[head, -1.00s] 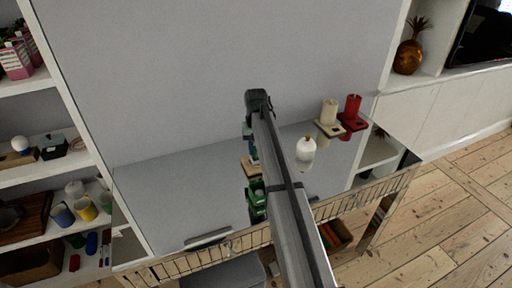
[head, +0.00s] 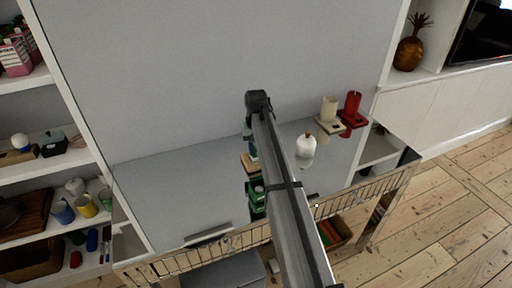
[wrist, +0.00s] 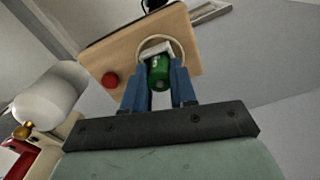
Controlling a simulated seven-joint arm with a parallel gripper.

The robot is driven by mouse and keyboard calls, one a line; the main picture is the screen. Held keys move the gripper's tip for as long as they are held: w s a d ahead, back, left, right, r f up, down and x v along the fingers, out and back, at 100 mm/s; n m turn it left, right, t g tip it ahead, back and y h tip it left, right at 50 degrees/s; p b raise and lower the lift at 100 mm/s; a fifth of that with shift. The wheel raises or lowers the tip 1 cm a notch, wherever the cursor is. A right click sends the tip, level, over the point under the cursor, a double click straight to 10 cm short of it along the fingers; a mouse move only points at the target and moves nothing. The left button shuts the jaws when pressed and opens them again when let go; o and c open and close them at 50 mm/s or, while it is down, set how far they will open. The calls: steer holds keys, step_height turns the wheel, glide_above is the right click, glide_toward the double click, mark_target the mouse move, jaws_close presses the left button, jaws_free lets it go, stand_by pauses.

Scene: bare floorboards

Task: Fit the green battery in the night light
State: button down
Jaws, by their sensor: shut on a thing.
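The green battery (wrist: 159,73) is between the two blue fingers of my gripper (wrist: 160,80), which is shut on it. In the wrist view, a light wooden block with a red button (wrist: 110,80), seemingly the night light (wrist: 193,45), lies just beyond the fingertips. It has a pale ring around an opening. The battery's far end overlaps this opening in the view; I cannot tell how deep it is. In the head view, a bit of wood (head: 249,163) shows beside my arm, which hides most of the gripper and the battery.
A white rounded bottle (head: 306,146) stands right of my arm and also shows in the wrist view (wrist: 48,97). Cream (head: 329,115) and red (head: 351,109) holders stand at the back right. The grey tabletop (head: 170,195) is clear on the left.

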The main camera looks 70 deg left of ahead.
steer(key=shift+f, duration=0.15)
steer(key=c, duration=0.8)
jaws_free()
steer(key=shift+r, duration=3.55)
